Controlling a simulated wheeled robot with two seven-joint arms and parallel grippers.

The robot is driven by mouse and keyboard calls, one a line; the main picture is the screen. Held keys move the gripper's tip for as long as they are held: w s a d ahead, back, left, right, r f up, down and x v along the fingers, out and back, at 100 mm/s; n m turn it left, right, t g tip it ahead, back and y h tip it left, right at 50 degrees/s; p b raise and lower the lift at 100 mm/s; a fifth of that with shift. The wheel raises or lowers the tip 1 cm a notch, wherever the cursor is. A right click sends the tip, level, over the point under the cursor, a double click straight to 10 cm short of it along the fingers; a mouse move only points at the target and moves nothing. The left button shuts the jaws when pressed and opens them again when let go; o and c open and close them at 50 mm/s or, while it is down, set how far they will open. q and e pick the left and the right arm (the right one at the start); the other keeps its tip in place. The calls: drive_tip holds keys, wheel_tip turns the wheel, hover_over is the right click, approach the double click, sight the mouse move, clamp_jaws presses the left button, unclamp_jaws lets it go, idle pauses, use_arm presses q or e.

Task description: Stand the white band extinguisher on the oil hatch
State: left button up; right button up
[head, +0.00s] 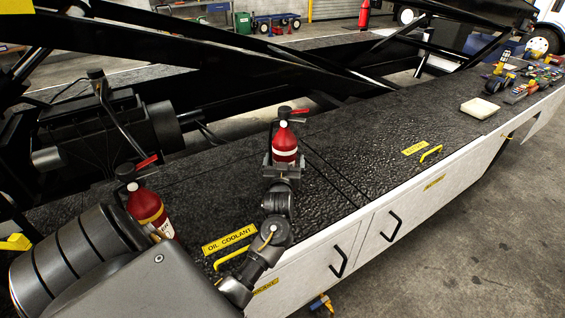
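The white band extinguisher (285,138) is red with a white band and a black top, upright over the dark textured deck. My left gripper (284,160) has its fingers on both sides of its lower body and appears shut on it. The gripper hides its base, so I cannot tell whether it touches the deck. The oil hatch (205,215) is a dark deck panel marked with a yellow OIL COOLANT label (229,240) and a yellow handle (232,257). My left arm covers part of that area. My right gripper is not in view.
A yellow band extinguisher (147,202) stands left of the label, close to my arm. A battery label (415,148) and yellow handle (431,153) lie to the right. A pale block (479,108) and tools (525,80) sit farther right. Black lift beams (200,62) run behind the deck.

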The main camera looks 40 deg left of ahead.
use_arm(q)
drive_tip(key=b+v, duration=0.1)
drive_tip(key=v, duration=1)
